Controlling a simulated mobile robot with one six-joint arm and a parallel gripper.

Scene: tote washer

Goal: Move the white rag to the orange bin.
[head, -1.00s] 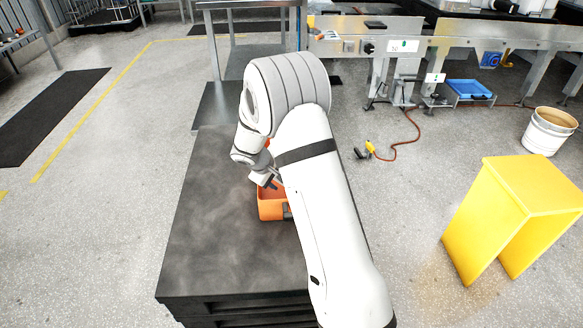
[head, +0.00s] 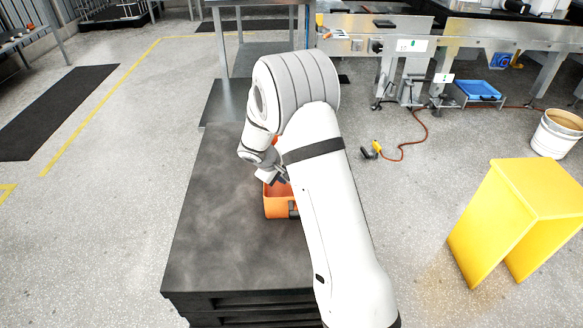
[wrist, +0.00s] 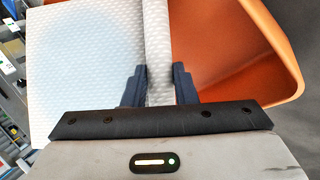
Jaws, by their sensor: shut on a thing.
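The orange bin (head: 276,207) sits on the dark table, partly hidden behind my arm. My gripper (wrist: 160,84) is shut on the white rag (wrist: 85,60), a pale textured cloth, in the wrist view. The rag hangs in a fold between the fingers and spreads wide to the left. The orange bin also shows in the wrist view (wrist: 235,60), behind and to the right of the rag. In the head view my gripper (head: 270,176) is at the bin's far side, mostly hidden by my arm. I cannot tell whether the rag touches the bin.
The dark table top (head: 215,240) is clear to the left of the bin. A yellow stand (head: 520,215) and a white bucket (head: 556,134) are on the floor at right. A steel conveyor frame (head: 470,45) and a blue tray (head: 478,90) are at the back right.

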